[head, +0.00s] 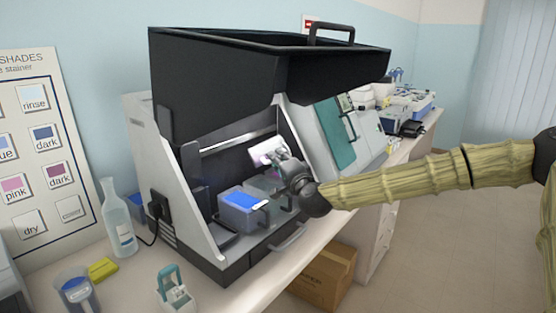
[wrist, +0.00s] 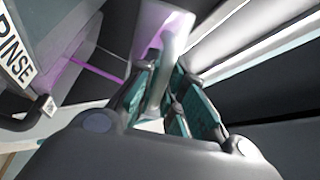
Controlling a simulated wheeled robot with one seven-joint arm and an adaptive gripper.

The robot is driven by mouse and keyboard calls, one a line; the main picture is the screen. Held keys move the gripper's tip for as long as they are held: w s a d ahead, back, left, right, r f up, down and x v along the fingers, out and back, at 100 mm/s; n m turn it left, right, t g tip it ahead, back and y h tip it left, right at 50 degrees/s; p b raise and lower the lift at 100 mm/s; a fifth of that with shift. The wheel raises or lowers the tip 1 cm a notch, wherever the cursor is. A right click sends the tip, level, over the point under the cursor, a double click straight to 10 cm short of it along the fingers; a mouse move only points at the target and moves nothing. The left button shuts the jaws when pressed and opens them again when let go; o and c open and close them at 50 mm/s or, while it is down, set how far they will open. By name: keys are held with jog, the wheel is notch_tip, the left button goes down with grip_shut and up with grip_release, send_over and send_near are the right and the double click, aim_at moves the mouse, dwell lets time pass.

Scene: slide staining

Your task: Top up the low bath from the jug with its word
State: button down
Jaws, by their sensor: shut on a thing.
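My gripper (head: 282,160) is inside the open stainer (head: 222,262), shut on the handle (wrist: 166,75) of a pale jug (head: 262,150). The jug has pink-purple contents and looks tilted above the baths; it also shows in the wrist view (wrist: 150,30). A bath with bright blue liquid (head: 238,222) stands at the front. A clearer bath (head: 262,185) sits behind it, partly hidden by my gripper. In the wrist view, a RINSE label (wrist: 14,62) is at the left, and a thin purple streak (wrist: 95,66) lies beside the jug. I cannot tell whether it is a stream or a liquid level.
The stainer's black lid (head: 225,90) is raised. A blue jug (head: 78,290), a yellow block (head: 103,269), a clear bottle (head: 119,228) and a teal-handled rack (head: 175,292) stand on the bench at left. A shade chart (head: 45,175) stands behind them.

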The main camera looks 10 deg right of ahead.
jog(key=shift+f+m+b, duration=0.25)
jog(key=shift+m+b, duration=0.25)
jog(key=shift+b, duration=0.1)
jog(key=shift+r, duration=0.1)
dwell(0.3)
jog(key=shift+r+n+p, duration=0.25)
jog(key=shift+n+p, duration=0.15)
jog(key=shift+n, duration=0.3)
jog(key=shift+r+n+p, duration=0.4)
jog(key=shift+n+p, duration=0.15)
jog(key=shift+n, duration=0.15)
jog(key=shift+a+r+n, duration=0.1)
jog(key=shift+a+n, duration=0.1)
jog(key=shift+n, duration=0.3)
jog(key=shift+d, duration=0.15)
